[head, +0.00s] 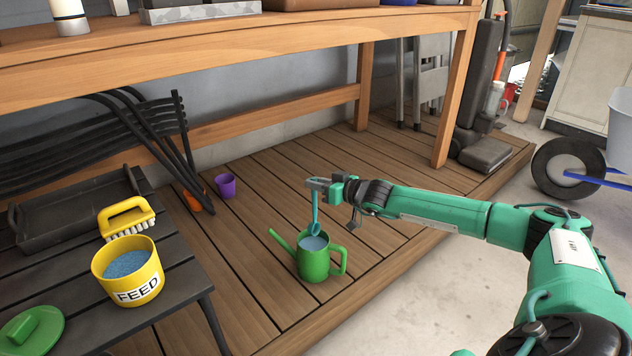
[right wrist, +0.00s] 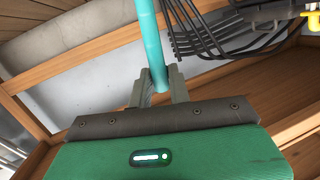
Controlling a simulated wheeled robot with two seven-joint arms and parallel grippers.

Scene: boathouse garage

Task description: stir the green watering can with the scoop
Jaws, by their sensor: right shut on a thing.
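The green watering can (head: 313,262) stands upright on the wooden deck, its spout to the left and its handle to the right. Its open top shows a bluish-grey fill. My right gripper (head: 318,184) is above the can, shut on the teal scoop (head: 315,212). The scoop hangs down with its bowl at the can's opening; I cannot tell whether it touches the fill. In the right wrist view the scoop's handle (right wrist: 150,45) sits between the fingers of the right gripper (right wrist: 160,88). My left gripper is not in view.
A dark slatted table (head: 180,290) at left holds a yellow FEED tub (head: 128,285), a yellow brush (head: 127,218) and a green lid (head: 32,332). A purple cup (head: 226,185) stands on the deck behind. A wooden bench (head: 250,50) overhangs the back. The deck right of the can is clear.

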